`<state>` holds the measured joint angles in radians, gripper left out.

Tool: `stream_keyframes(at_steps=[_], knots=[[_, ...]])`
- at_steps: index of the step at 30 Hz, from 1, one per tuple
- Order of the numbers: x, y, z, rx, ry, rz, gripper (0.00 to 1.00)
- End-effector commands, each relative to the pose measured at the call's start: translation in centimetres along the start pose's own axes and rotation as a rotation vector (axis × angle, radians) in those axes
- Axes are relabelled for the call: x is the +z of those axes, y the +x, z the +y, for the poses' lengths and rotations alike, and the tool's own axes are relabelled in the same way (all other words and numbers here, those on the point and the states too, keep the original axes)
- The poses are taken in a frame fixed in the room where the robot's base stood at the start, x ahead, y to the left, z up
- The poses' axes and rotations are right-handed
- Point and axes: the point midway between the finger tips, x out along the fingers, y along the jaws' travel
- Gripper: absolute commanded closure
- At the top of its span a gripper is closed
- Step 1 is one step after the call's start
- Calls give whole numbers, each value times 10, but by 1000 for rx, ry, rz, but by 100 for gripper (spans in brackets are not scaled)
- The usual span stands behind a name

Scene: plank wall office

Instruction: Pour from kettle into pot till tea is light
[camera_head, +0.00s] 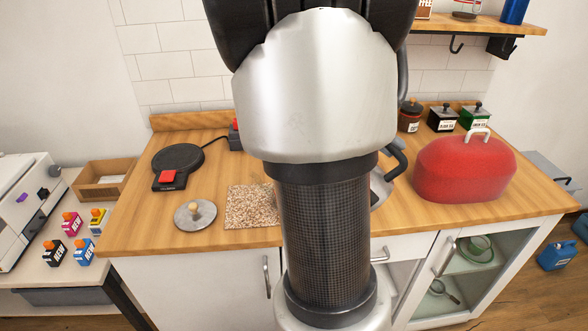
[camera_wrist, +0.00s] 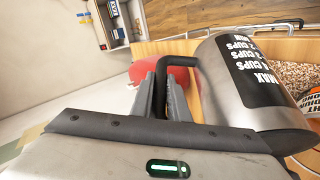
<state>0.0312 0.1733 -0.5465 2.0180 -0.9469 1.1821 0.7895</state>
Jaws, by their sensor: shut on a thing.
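The kettle (camera_wrist: 222,92) is steel with a black label of cup marks, seen in the wrist view. My gripper (camera_wrist: 163,78) is shut on its black handle (camera_wrist: 180,62). I cannot tell how far the kettle is tilted. A piece of something orange and white with lettering (camera_wrist: 309,103) shows at the right edge, mostly hidden behind the kettle; I cannot tell if it is the pot. No tea can be seen. In the head view my arm hides the gripper and most of the space around it. A round lid with a knob (camera_head: 195,214) lies on the counter.
On the wooden counter are a black kettle base (camera_head: 178,158) with a red switch, a speckled mat (camera_head: 252,206) and a large red domed cover (camera_head: 464,170). Several canisters (camera_head: 442,118) stand at the back right under a shelf (camera_head: 478,26).

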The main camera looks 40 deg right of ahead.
Motion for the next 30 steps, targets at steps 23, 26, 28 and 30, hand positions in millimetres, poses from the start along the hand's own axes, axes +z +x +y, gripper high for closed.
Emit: stream_keyframes(at_steps=[23, 26, 28, 30], knots=[[-5, -8, 5, 38, -13, 3, 100], [-5, -9, 5, 42, -15, 3, 100], [-5, -10, 6, 46, -17, 3, 100], [-6, -10, 6, 49, -18, 3, 100]])
